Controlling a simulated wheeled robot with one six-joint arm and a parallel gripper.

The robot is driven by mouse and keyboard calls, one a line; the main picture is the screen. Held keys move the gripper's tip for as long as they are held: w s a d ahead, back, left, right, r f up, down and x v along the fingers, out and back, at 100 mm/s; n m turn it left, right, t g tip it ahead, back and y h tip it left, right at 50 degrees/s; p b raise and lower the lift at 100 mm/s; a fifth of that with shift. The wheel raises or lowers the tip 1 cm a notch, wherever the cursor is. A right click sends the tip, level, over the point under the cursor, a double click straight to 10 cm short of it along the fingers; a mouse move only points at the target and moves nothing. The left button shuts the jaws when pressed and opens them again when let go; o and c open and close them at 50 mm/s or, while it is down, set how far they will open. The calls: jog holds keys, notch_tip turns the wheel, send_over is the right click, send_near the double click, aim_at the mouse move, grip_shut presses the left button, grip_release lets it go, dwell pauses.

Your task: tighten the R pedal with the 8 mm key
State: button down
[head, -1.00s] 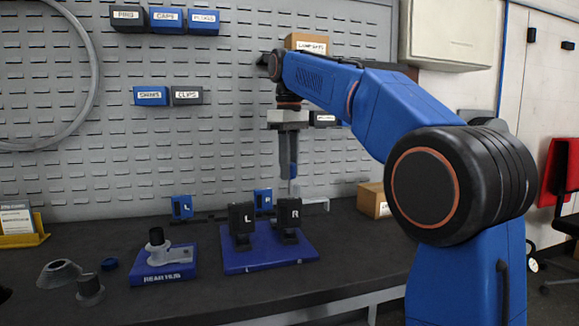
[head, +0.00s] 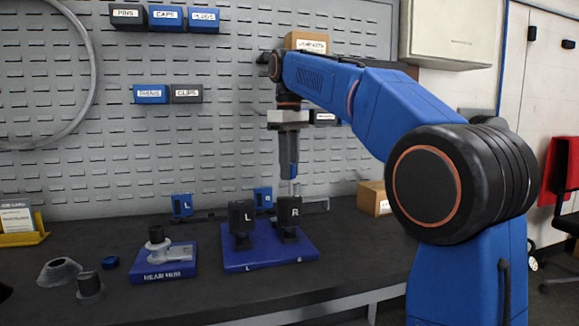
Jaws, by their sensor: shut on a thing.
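My gripper (head: 289,172) points straight down above the blue pedal base. It is shut on a key with a blue handle (head: 293,171) and a thin bright shaft, taken to be the 8 mm key; no size shows on it. The R pedal (head: 289,211), a black block marked R, stands upright on the right of the base. The shaft's lower end meets the pedal's top edge in the picture; I cannot tell whether it touches or is behind it. The L pedal (head: 242,217) stands to its left on the same blue base (head: 270,254).
A blue rear hub stand (head: 163,270) is left of the pedal base. Small blue holders marked L (head: 182,207) and R (head: 263,198) stand behind. Grey parts (head: 90,286) lie front left. A cardboard box (head: 373,198) is at right.

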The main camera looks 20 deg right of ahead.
jog(key=shift+f, duration=0.25)
dwell(0.7)
jog(key=c, duration=2.3)
grip_release()
grip_shut()
jog(key=shift+f, duration=0.1)
jog(key=m, duration=0.6)
jog(key=m, duration=0.6)
jog(key=shift+f+m, duration=0.1)
jog(key=shift+m, duration=0.3)
